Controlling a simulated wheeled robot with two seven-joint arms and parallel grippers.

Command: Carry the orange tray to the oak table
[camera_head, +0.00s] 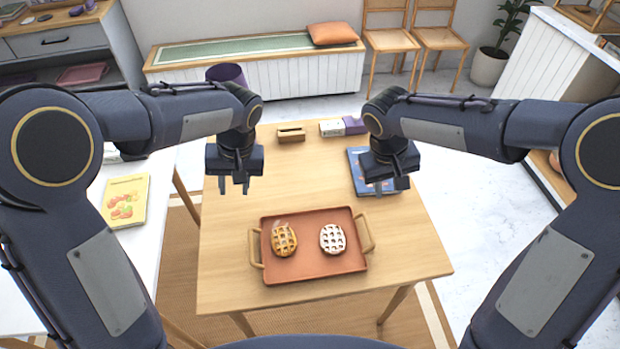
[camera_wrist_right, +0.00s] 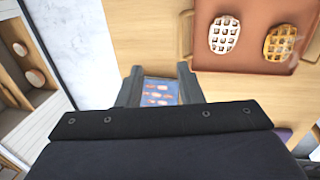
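The orange tray (camera_head: 315,271) lies flat on the light wooden oak table (camera_head: 300,170), near its front edge. It has a wooden handle at each end, left (camera_head: 255,248) and right (camera_head: 365,230). It carries a golden waffle (camera_head: 284,240) and a pale, sugared-looking waffle (camera_head: 333,239). My left gripper (camera_head: 234,188) is open and empty above the table, beyond the tray's left end. My right gripper (camera_head: 384,189) is open above a blue book (camera_head: 358,165), beyond the tray's right end. In the right wrist view its fingers (camera_wrist_right: 159,85) are apart, and the tray (camera_wrist_right: 258,50) shows ahead.
A small wooden holder (camera_head: 291,135) and a white-and-purple box (camera_head: 343,127) stand at the table's back. A white table (camera_head: 150,235) with a yellow book (camera_head: 125,201) is at left. A bench (camera_head: 260,75) and chairs (camera_head: 440,38) are behind. The table's middle is clear.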

